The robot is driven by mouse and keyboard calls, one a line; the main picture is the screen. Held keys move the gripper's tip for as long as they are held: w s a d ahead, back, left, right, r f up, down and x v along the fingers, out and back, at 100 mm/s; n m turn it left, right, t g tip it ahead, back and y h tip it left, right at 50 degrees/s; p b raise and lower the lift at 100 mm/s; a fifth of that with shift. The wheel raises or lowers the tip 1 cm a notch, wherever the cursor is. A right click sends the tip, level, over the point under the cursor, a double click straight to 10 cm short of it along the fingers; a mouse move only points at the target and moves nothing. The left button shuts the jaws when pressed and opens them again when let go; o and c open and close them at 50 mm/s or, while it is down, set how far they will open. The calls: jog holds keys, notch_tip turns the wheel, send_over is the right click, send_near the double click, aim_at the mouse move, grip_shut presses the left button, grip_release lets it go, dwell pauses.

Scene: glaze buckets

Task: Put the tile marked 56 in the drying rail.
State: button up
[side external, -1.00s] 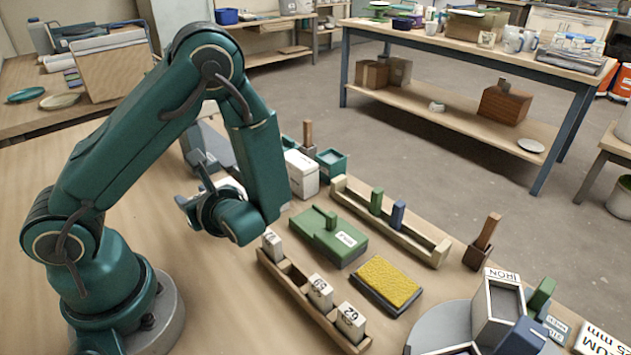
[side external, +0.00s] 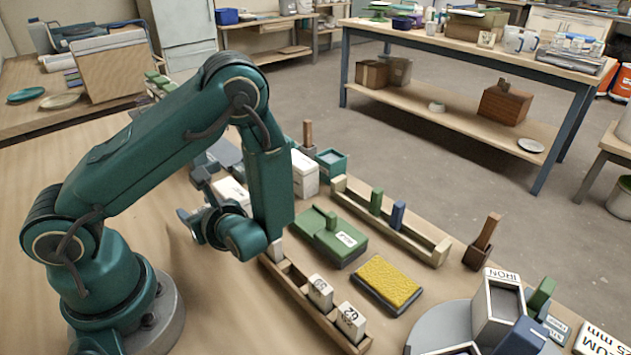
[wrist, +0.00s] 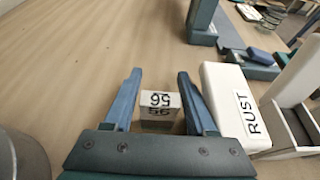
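In the wrist view a small white tile (wrist: 160,112) with black digits, apparently 56 and upside down in the picture, stands between the fingers of my gripper (wrist: 160,75). The fingers are apart, with a gap on each side of the tile. In the side view my gripper (side external: 193,205) is low over the table; the tile cannot be made out there. A long wooden holder (side external: 303,301), apparently the drying rail, lies to the right of my gripper. It holds white numbered tiles, two of them clearly visible (side external: 319,292), with open space farther back. My wrist partly hides its far end.
A white box marked RUST (wrist: 232,105) stands just right of my gripper. A green block (side external: 325,240), a yellow sponge (side external: 388,282) and a pale rail (side external: 420,245) with green and blue pieces lie beyond the wooden holder. The table left of my gripper is clear.

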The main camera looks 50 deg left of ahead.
jog(key=shift+r, duration=0.1)
jog(key=v, duration=0.3)
jog(key=shift+d+r, duration=0.2)
jog(key=shift+d, duration=0.3)
jog(key=shift+c, duration=0.4)
jog(key=shift+r, duration=0.1)
